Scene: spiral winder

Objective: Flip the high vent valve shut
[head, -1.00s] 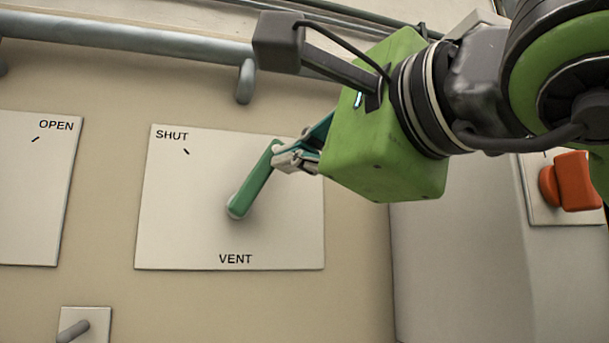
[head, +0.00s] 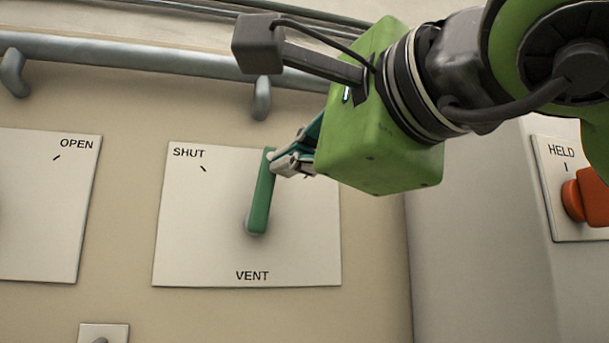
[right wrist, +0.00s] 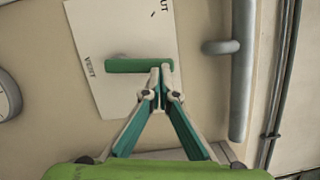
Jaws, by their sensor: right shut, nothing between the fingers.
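The green vent valve lever (head: 261,197) is on a white plate (head: 200,245) marked SHUT at its upper left and VENT at the bottom. The lever points nearly straight up, to the right of the SHUT tick mark. My right gripper (head: 277,165) is shut and empty, its fingertips at the right side of the lever's upper end. In the right wrist view the closed fingertips (right wrist: 161,70) meet the edge of the green lever (right wrist: 135,65) near its free end. Whether they press on it is hard to tell. My left gripper is not in view.
A grey rail (head: 150,53) with brackets runs above the plates. Another plate (head: 45,210) marked OPEN is at the left. An orange knob (head: 592,197) on a plate marked HELD is at the right. A small plate (head: 104,333) is low at the left.

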